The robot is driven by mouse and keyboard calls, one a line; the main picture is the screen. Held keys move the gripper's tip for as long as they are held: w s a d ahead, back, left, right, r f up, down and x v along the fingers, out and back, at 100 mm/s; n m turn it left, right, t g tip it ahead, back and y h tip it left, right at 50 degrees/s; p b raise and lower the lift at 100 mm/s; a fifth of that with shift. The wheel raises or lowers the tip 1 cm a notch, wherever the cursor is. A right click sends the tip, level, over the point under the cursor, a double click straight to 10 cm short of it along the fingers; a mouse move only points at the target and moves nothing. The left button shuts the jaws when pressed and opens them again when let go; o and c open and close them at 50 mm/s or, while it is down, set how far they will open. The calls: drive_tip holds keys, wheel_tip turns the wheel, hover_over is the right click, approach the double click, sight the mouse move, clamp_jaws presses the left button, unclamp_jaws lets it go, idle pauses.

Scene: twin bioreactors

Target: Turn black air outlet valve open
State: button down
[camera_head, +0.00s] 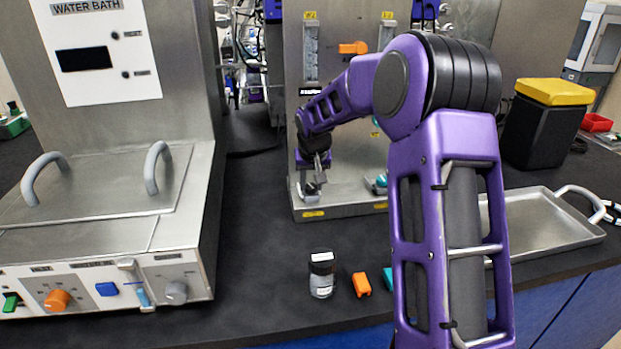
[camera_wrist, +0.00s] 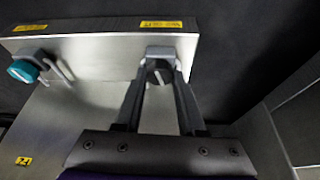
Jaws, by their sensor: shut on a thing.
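The black valve knob (camera_wrist: 159,76) sits on a steel panel and carries a white mark on its face. My gripper (camera_wrist: 160,72) has its two fingers on either side of this knob, shut on it. In the head view my gripper (camera_head: 314,188) points down at the lower left of the steel bioreactor panel (camera_head: 345,188), and its fingers hide most of the knob there. A teal valve (camera_wrist: 24,71) stands on the same panel to the left in the wrist view. It also shows in the head view (camera_head: 380,181), partly behind my arm.
An orange valve (camera_head: 353,48) is higher on the panel. A water bath (camera_head: 130,200) stands at left. A lidded bottle (camera_head: 322,275) and an orange block (camera_head: 361,284) are at the counter front. A metal tray (camera_head: 550,235) and black bin (camera_head: 545,130) are at right.

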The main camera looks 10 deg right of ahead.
drive_tip(key=n+p, duration=0.1)
drive_tip(key=n+y+p, duration=0.1)
drive_tip(key=n+p, duration=0.1)
drive_tip(key=shift+d+r+n, duration=0.2)
drive_tip(key=shift+d+n, duration=0.05)
drive_tip(key=shift+n, duration=0.05)
drive_tip(key=n+y+p, duration=0.1)
drive_tip(key=n+p, duration=0.1)
drive_tip(key=n, duration=0.1)
drive_tip(key=shift+w+d+f+n+g+y, duration=0.1)
drive_tip(key=shift+n+g+y, duration=0.2)
drive_tip(key=shift+y, duration=0.1)
drive_tip(key=n+g+y, duration=0.1)
drive_tip(key=n, duration=0.2)
drive_tip(key=shift+w+d+f+n, duration=0.1)
drive_tip(key=shift+n, duration=0.2)
drive_tip(key=shift+w+n+g+y, duration=0.1)
drive_tip(key=shift+n+g+y, duration=0.4)
drive_tip(key=shift+n, duration=1.3)
drive_tip(key=c, duration=0.5)
unclamp_jaws()
